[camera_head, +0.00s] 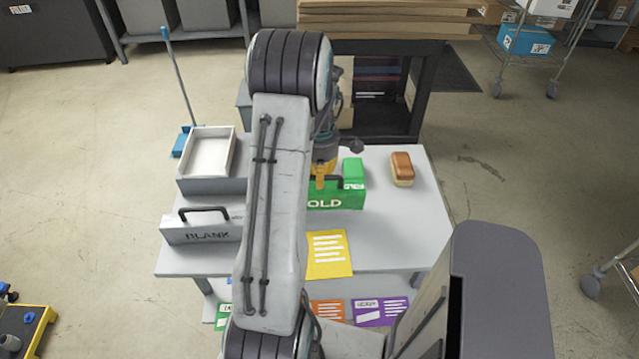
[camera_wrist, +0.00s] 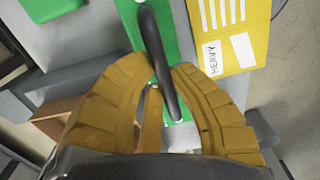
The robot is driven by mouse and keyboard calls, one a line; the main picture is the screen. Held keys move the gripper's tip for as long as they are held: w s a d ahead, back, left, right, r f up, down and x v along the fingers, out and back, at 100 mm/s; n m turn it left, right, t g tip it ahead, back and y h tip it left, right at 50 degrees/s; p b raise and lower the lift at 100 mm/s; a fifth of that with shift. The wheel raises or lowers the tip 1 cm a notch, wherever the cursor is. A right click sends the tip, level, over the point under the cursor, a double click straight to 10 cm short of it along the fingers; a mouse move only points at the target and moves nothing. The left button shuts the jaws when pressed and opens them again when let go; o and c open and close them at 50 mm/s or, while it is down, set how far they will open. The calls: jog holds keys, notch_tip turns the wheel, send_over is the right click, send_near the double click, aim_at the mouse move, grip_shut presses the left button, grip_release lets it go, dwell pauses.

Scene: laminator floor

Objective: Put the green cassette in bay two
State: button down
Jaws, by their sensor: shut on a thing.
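The green cassette (camera_head: 337,199) is on or just above the grey table, right of my arm. White lettering ending in "OLD" shows; its left part is hidden. Its green face also shows in the wrist view (camera_wrist: 131,18). My gripper (camera_wrist: 166,88) has its yellow-orange fingers either side of the cassette's black handle (camera_wrist: 157,48) and is shut on it. In the head view my gripper (camera_head: 322,178) is partly behind my arm. I cannot tell whether the cassette is lifted. No bay marked two can be made out.
A grey "BLANK" cassette (camera_head: 199,234) and a white tray (camera_head: 207,154) are left of my arm. A small green block (camera_head: 353,171) and a brown block (camera_head: 402,170) stand behind right. A yellow card (camera_head: 328,255) lies in front.

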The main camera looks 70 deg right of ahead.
aim_at(319, 191)
jog(key=shift+f+p, duration=0.35)
jog(key=shift+f, duration=1.4)
jog(key=c, duration=1.2)
grip_release()
jog(key=shift+f, duration=0.1)
